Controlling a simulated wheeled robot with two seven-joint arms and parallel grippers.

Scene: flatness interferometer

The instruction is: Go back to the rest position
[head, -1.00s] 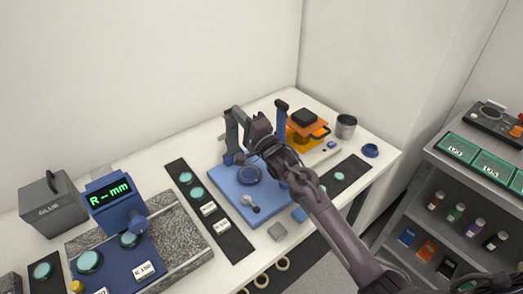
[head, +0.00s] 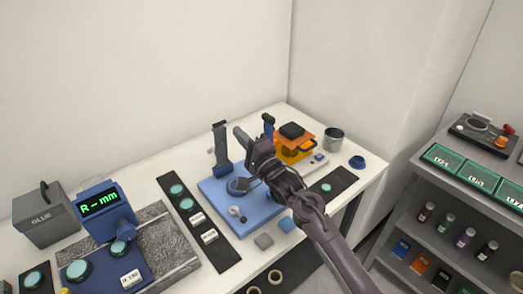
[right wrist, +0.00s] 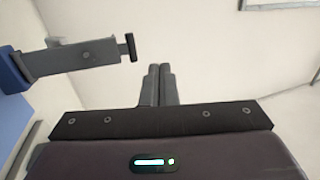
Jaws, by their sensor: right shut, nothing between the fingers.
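My right gripper (head: 239,131) is above the blue base plate (head: 212,194), just right of the left dark-blue post (head: 220,155). In the right wrist view its two fingers (right wrist: 158,70) are together, with nothing between them. A grey bar with a knob (right wrist: 85,58) stands to the left of the fingers there, apart from them. A dark-blue round seat (head: 237,186) lies on the base plate, partly hidden by my gripper's tool or a fitting. A second blue post (head: 268,125) stands behind my right wrist. My left gripper is not in view.
An orange device (head: 293,148) and a metal cup (head: 334,140) stand at the back right. Dark strips with round green pieces (head: 176,189) lie on the white table. A grey glue box (head: 44,215) and a R-mm gauge (head: 100,203) are at left; shelves (head: 440,215) are at right.

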